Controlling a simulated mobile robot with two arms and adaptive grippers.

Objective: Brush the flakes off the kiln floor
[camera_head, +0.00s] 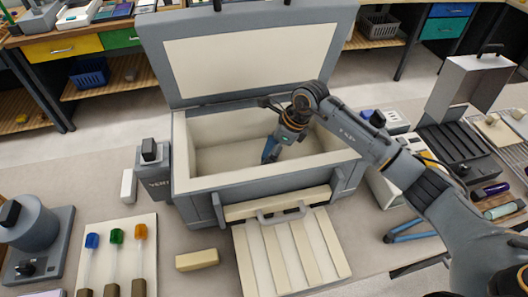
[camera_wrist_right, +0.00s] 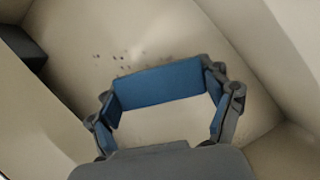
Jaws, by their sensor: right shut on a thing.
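The kiln (camera_head: 190,205) is a grey box with a cream lining, its lid (camera_head: 250,55) raised at the back. My right gripper (camera_head: 270,150) reaches down inside it. In the right wrist view my right gripper (camera_wrist_right: 163,98) is shut on a broad, flat blue piece (camera_wrist_right: 158,84) that spans its fingers; it seems to be the brush, though no bristles show. Dark flakes (camera_wrist_right: 121,57) lie scattered on the cream kiln floor (camera_wrist_right: 80,80), just beyond the blue piece. I cannot tell if that piece touches the floor. My left gripper is not in view.
A slatted cream panel (camera_head: 290,255) lies in front of the kiln, with a cream block (camera_head: 197,260) beside it. A board (camera_head: 135,235) with coloured-tipped tools is at left. A grey slotted case (camera_head: 460,140) stands at right. The kiln walls closely surround the gripper.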

